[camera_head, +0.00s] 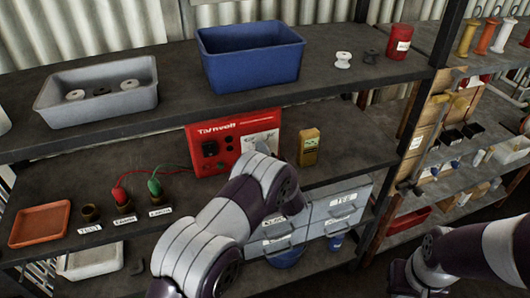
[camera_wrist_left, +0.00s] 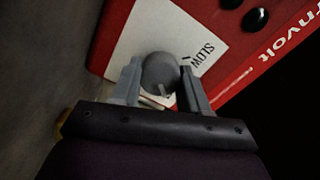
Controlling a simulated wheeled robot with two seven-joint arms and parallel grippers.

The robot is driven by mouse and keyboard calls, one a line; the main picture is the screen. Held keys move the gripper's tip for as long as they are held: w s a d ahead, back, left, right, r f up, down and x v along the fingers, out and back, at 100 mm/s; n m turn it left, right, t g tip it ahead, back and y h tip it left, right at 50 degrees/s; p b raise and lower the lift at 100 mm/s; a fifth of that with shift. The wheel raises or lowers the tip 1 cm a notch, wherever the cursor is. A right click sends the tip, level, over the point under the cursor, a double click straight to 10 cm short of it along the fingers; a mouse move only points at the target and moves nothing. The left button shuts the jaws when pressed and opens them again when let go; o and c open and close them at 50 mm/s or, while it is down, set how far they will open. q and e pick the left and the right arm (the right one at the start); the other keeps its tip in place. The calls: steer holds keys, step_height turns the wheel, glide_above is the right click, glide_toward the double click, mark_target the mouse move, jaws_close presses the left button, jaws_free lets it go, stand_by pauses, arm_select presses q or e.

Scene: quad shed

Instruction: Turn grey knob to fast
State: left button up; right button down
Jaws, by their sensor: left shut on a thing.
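The grey knob (camera_wrist_left: 160,72) sits on a white panel of the red Tarnvolt box (camera_head: 208,150). The word SLOW is printed beside it in the left wrist view; FAST cannot be seen. My left gripper (camera_wrist_left: 162,90) has one finger on each side of the knob and is shut on it. In the head view my left arm reaches up to the box's right part, and its hand and fingers are mostly hidden there. My right arm shows at the lower right, away from the box, with no fingers visible.
A yellow meter (camera_head: 308,147) stands close to the right of the box. Red and green leads run left to small labelled pots (camera_head: 158,206). A blue bin (camera_head: 250,57) and a grey bin (camera_head: 97,93) sit on the shelf above. An orange tray (camera_head: 40,224) is at the left.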

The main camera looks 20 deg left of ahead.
arm_select(q)
steer(key=shift+m, duration=0.4)
steer(key=o, duration=1.1)
steer(key=shift+c, duration=0.2)
steer(key=b+v, duration=0.1)
steer(key=v, duration=1.1)
steer(key=shift+s+d+b, duration=0.25)
steer(key=shift+b, duration=0.1)
